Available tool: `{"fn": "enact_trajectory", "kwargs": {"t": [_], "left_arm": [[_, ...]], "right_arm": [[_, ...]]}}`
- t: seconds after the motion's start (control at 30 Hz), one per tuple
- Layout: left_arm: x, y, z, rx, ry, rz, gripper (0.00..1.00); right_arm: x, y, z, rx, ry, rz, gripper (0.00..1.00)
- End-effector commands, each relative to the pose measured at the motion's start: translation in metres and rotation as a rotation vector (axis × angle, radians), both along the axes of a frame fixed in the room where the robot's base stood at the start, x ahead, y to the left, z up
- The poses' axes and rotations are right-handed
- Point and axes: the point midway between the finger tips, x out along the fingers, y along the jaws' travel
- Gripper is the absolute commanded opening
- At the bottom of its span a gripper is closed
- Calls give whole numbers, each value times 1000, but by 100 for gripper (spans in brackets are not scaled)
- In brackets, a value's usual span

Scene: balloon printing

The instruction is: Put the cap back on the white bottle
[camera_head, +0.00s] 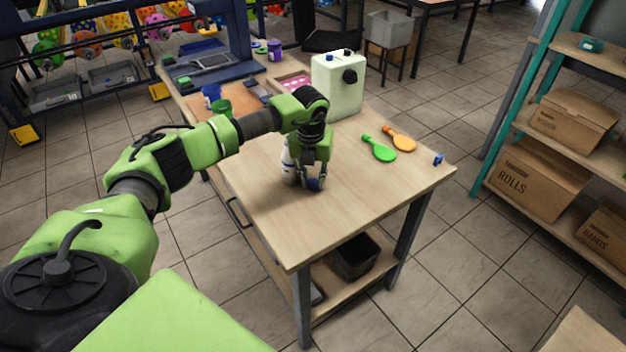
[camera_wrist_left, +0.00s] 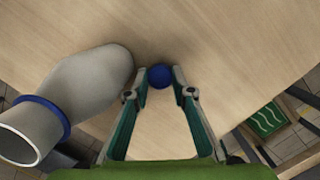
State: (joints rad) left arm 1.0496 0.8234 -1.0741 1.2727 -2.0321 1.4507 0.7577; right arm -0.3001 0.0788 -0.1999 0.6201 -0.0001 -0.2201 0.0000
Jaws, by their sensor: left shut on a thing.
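The white bottle (camera_head: 290,165) stands on the wooden table, partly hidden behind my left gripper. In the left wrist view the white bottle (camera_wrist_left: 85,90) is at the left, with an open mouth and a blue ring round its neck. My left gripper (camera_head: 314,184) points down just beside the bottle, low over the table. It is shut on the small blue cap (camera_wrist_left: 159,76), which shows between the fingertips in the left wrist view. The cap is apart from the bottle, and how far it is above the table I cannot tell. My right gripper is not in view.
Blue (camera_head: 211,96) and green (camera_head: 221,108) containers stand farther back. The near tabletop is clear.

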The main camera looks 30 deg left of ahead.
Motion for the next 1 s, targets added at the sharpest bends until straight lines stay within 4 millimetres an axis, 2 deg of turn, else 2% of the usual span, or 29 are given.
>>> {"fn": "enact_trajectory", "kwargs": {"t": [0.27,0.47,0.7,1.0], "left_arm": [[1,0,35,-1,-2,0,17],[-18,-9,59,0,0,-3,17],[-50,-24,99,1,1,-4,17],[-102,-50,118,0,1,-2,17]], "right_arm": [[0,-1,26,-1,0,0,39],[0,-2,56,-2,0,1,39],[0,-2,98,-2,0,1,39],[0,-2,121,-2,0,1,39]]}}
